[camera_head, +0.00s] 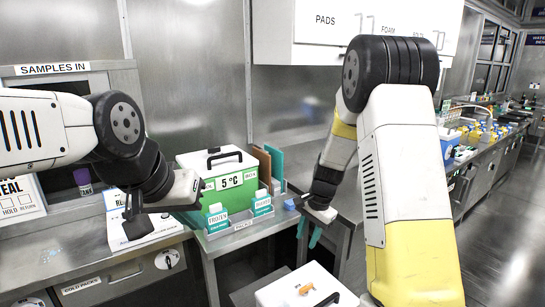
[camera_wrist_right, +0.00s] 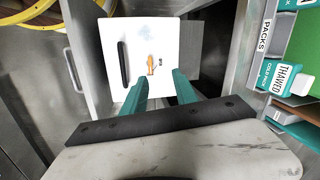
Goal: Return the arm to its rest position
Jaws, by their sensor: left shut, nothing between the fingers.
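My left arm comes in from the left in the head view. Its dark gripper (camera_head: 132,212) is shut and empty, in front of the small white box on the left counter. My right arm reaches down in the middle of the head view, and its gripper with teal fingers (camera_head: 308,231) hangs to the right of the green box, beside the steel table edge. In the right wrist view the two teal fingers (camera_wrist_right: 160,78) stand apart with nothing held between them. Beyond them lies the white lid of a box (camera_wrist_right: 183,28).
A green and white box marked 5 °C (camera_head: 232,178) stands on the steel table, with labelled packs (camera_head: 218,220) in a rack before it. A white lidded box (camera_head: 275,296) with an orange figure stands low in front. White cabinets (camera_head: 325,52) hang above.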

